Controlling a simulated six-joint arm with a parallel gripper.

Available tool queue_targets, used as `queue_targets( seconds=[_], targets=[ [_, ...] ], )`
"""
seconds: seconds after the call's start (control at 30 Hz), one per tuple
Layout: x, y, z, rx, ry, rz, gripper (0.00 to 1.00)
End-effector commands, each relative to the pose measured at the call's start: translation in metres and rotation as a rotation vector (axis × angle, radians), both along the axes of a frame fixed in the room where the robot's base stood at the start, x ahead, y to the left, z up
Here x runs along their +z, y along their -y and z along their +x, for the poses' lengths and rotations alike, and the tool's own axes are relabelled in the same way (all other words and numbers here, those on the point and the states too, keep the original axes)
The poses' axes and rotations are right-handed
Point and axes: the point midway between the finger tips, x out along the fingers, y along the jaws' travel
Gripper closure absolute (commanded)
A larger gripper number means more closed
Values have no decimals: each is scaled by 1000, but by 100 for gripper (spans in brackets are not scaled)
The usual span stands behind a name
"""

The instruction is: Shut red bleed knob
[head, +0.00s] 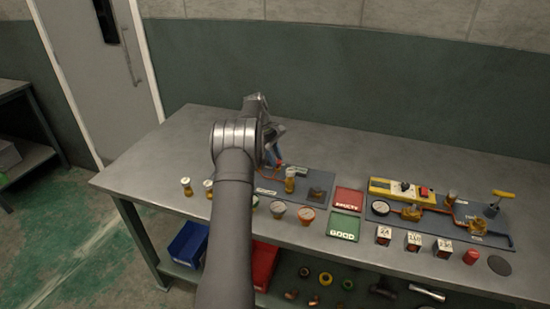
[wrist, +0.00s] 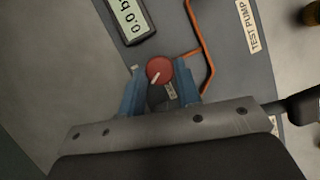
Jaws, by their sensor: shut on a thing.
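The red bleed knob (wrist: 160,68) is round with a white pointer line. It sits on the grey test pump panel (wrist: 222,45), below a digital display (wrist: 132,16) that reads about 0.0. My gripper (wrist: 160,84) has its blue fingers on either side of the knob and is shut on it. The pointer slants to the lower left in the wrist view.
An orange line (wrist: 208,50) runs close by the right finger. A red tray (head: 348,200) and a green tray (head: 344,225) lie right of the panel. Farther right is a second panel (head: 435,222) with a gauge. Small vials and round gauges stand along the front.

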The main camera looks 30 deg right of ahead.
Motion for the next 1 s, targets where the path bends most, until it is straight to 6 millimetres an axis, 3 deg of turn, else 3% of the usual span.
queue_targets(
  seconds=[0.5,1.0],
  targets=[
    [0,4,1,-432,0,0,92],
    [0,5,1,-587,1,1,92]
  ],
)
